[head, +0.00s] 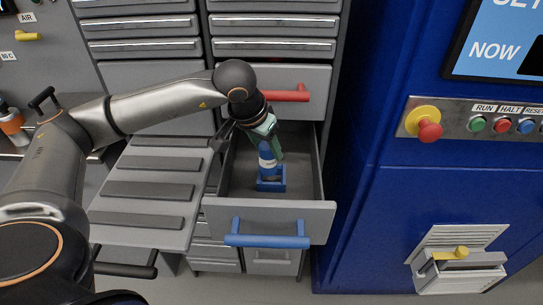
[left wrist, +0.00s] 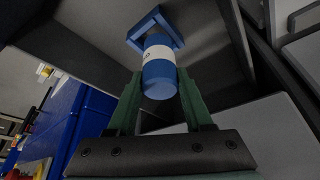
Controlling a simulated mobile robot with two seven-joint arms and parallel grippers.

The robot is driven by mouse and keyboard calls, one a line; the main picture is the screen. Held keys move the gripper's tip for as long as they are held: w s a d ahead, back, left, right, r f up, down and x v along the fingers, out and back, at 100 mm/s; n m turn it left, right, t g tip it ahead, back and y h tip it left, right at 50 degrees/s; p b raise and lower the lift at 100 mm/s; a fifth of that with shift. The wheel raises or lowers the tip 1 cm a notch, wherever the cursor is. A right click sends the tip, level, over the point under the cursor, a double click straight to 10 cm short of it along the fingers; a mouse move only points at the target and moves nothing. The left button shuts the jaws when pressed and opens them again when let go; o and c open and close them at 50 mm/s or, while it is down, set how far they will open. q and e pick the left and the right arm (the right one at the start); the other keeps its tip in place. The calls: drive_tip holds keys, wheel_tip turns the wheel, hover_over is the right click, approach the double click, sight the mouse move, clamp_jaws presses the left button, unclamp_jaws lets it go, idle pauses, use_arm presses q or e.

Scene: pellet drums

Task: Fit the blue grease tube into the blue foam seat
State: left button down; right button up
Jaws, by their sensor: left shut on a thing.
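My left gripper (head: 268,130) reaches into the open drawer and is shut on the blue grease tube (head: 267,160), which has a white band. In the left wrist view the green fingers (left wrist: 157,100) hold the tube (left wrist: 159,78) on both sides. The blue foam seat (head: 272,185) lies on the drawer floor, directly below the tube in the head view. In the left wrist view the seat (left wrist: 150,22) is a square blue frame beyond the tube's far end. I cannot tell whether the tube's end touches or enters the seat. My right gripper is not in view.
The open drawer (head: 310,208) has a blue handle, with bare floor around the seat. A closed drawer with a red handle (head: 287,95) is just above. A slatted grey tray (head: 150,195) stands at the left, and a blue machine (head: 440,215) at the right.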

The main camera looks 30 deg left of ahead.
sight(272, 158)
use_arm(q)
drive_tip(key=shift+w+d+f, duration=0.2)
drive_tip(key=shift+w+f, duration=0.25)
drive_tip(key=shift+f, duration=0.05)
drive_tip(key=shift+w+f+p, duration=0.15)
drive_tip(key=shift+f+p, duration=0.15)
drive_tip(key=shift+f, duration=1.5)
drive_tip(key=shift+c, duration=1.5)
unclamp_jaws()
drive_tip(key=shift+r, duration=0.25)
drive_tip(key=v, duration=1.2)
drive_tip(key=shift+b, duration=0.4)
drive_tip(key=shift+d+f, duration=0.1)
drive_tip(key=shift+f, duration=0.05)
